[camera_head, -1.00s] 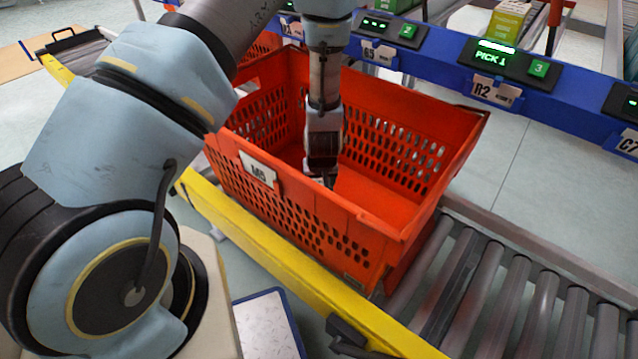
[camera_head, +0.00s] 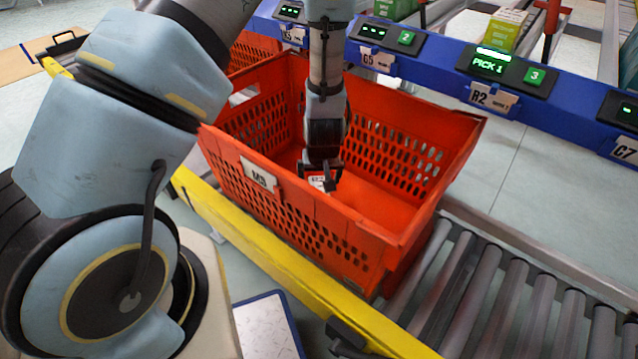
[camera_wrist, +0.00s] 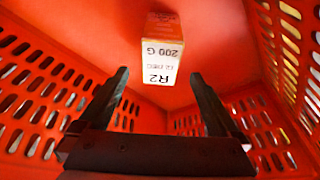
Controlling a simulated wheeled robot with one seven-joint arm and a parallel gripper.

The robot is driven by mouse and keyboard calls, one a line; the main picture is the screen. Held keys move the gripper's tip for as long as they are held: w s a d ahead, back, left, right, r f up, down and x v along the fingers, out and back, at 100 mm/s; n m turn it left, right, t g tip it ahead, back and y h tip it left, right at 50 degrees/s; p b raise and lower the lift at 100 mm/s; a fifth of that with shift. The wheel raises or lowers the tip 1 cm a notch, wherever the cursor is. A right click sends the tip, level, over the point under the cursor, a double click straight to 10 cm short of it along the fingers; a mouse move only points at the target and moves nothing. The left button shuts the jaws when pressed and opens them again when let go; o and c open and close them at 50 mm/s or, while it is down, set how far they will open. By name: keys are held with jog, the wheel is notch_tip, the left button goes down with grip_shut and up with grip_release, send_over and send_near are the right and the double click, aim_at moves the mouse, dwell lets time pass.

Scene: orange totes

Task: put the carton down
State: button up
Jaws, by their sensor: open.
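The carton (camera_wrist: 163,50) is a small box with a white label reading R2 and 200 G and an orange-brown end. In the wrist view it lies ahead of my fingertips, apart from both fingers, against the red-orange inside of the tote. My gripper (camera_wrist: 160,76) is open, with nothing between its fingers. In the head view my gripper (camera_head: 322,178) points down inside the orange tote (camera_head: 300,211), labelled M3. Only a small pale part of the carton (camera_head: 317,180) shows there, at the fingertips; the rest is hidden.
The tote's perforated walls surround my gripper closely. A blue rail (camera_head: 440,58) with pick displays runs behind it, one reading PICK 1. A yellow rail (camera_head: 260,257) runs along the front. Rollers (camera_head: 500,295) lie bare to the right.

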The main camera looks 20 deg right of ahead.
jog(key=p+v, duration=0.1)
jog(key=v, duration=0.5)
jog(key=shift+r, duration=0.25)
jog(key=shift+s, duration=0.15)
